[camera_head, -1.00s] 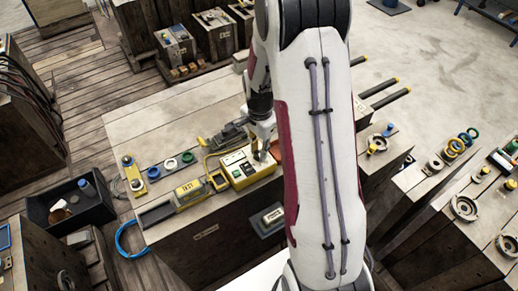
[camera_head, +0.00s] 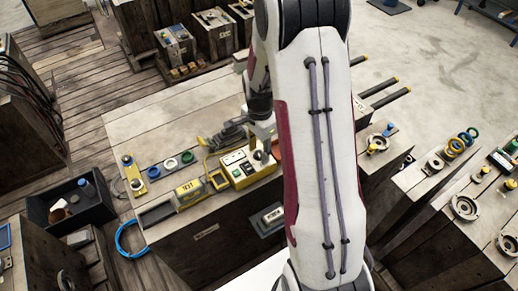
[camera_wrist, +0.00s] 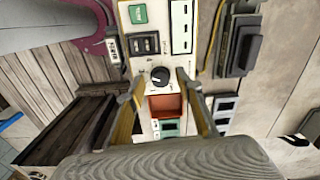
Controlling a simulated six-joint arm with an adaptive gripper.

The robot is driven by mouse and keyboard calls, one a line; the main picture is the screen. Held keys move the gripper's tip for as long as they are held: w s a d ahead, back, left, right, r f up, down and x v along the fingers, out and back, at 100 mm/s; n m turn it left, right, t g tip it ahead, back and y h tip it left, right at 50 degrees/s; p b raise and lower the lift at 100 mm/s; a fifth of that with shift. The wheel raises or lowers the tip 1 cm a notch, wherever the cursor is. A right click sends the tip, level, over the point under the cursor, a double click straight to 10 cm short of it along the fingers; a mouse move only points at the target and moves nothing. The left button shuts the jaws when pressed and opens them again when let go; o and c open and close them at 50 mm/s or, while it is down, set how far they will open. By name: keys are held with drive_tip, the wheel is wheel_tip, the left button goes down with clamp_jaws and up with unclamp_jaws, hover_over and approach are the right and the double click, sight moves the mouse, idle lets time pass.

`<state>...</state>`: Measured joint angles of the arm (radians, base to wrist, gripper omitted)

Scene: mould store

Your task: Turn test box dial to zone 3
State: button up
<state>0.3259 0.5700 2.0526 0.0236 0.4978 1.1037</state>
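The yellow test box (camera_head: 240,171) with a pale top panel sits on the wooden bench. In the wrist view its panel (camera_wrist: 149,65) carries a black round dial (camera_wrist: 160,76) with a light pointer mark. My gripper (camera_wrist: 160,77) is open, with one finger on each side of the dial; I cannot tell whether they touch it. A dark red rectangular part (camera_wrist: 165,106) shows just below the dial, between the fingers. In the head view my gripper (camera_head: 265,152) is over the right end of the box, and my arm hides part of that area. Zone markings are too small to read.
A yellow TEST-labelled unit (camera_head: 190,192) lies left of the box. Coloured rings (camera_head: 170,164) and a dark tool (camera_head: 232,131) are also on the bench (camera_head: 140,128). A black bin (camera_head: 75,206) stands at the left. The bench's back left is clear.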

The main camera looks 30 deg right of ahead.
sight(260, 155)
drive_tip(key=shift+r, duration=0.1)
wheel_tip(260, 155, up, 12)
drive_tip(key=shift+s, duration=0.15)
idle(0.8)
idle(0.7)
drive_tip(key=s+a+r+n+t, duration=0.2)
drive_tip(key=s+a+r+n, duration=0.5)
drive_tip(key=s, duration=0.3)
drive_tip(key=s+a+r+n+t, duration=0.3)
drive_tip(key=s+a+r+n, duration=0.4)
drive_tip(key=s+r+n, duration=0.2)
drive_tip(key=shift+s+r+n, duration=0.2)
drive_tip(key=shift+s+n, duration=0.1)
drive_tip(key=shift+s, duration=0.3)
idle(1.4)
